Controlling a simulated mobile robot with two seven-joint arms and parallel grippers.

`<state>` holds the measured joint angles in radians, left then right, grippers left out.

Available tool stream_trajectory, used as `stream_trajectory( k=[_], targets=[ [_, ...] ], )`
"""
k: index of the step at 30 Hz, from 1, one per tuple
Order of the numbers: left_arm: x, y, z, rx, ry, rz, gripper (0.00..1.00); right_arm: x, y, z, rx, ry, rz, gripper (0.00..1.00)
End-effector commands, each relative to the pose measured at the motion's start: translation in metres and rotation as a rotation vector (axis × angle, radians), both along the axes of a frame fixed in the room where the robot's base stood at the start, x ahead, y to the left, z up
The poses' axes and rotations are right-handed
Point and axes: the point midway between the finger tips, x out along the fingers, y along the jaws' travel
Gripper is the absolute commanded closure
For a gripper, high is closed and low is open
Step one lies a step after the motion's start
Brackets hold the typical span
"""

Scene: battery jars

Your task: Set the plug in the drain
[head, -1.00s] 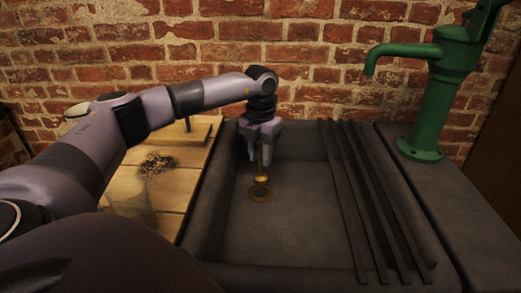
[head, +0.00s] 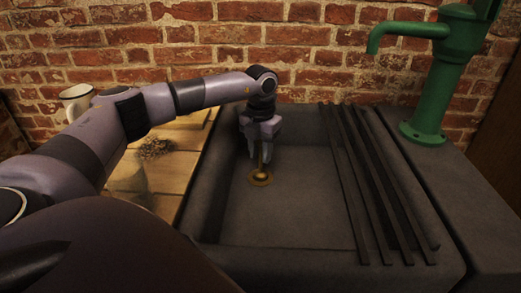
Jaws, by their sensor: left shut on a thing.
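The brass plug (head: 260,176) has an upright stem and stands over the brass drain ring (head: 260,184) in the floor of the dark sink (head: 300,215). The plug overlaps the ring's middle in the head view; I cannot tell whether it is fully seated. My left gripper (head: 260,157) points down and is shut on the plug's stem, near the sink's back left corner. My right gripper is not in view.
Dark ribs (head: 365,190) run along the sink's right side. A green pump (head: 432,95) stands at the right. A wooden board (head: 168,175) with a dark heap (head: 154,147) and a pale mug (head: 76,101) are at the left. The sink's middle is clear.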

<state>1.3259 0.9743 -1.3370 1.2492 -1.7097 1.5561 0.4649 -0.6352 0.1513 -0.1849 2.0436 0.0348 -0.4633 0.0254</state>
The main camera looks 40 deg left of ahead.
Motion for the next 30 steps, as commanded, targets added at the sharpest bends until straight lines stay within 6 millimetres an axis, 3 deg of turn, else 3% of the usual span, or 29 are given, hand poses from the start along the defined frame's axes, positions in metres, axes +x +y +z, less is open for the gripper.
stream_trajectory(
  k=[9, 10, 12, 22, 30],
  targets=[
    [0.0, 0.0, 0.001, -0.001, -0.002, 0.0, 1.0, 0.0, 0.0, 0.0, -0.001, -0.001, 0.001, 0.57],
    [0.0, 0.0, 0.001, -0.001, -0.002, 0.0, 0.63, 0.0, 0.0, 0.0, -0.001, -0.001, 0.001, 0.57],
    [0.0, 0.0, 0.001, -0.001, -0.002, 0.0, 0.4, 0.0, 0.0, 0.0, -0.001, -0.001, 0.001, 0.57],
    [0.0, 0.0, 0.002, 0.0, 0.001, 0.0, 0.4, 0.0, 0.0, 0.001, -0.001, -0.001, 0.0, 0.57],
    [0.001, 0.0, 0.042, -0.001, -0.004, 0.001, 0.4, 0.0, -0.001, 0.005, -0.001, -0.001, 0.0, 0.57]
  ],
)
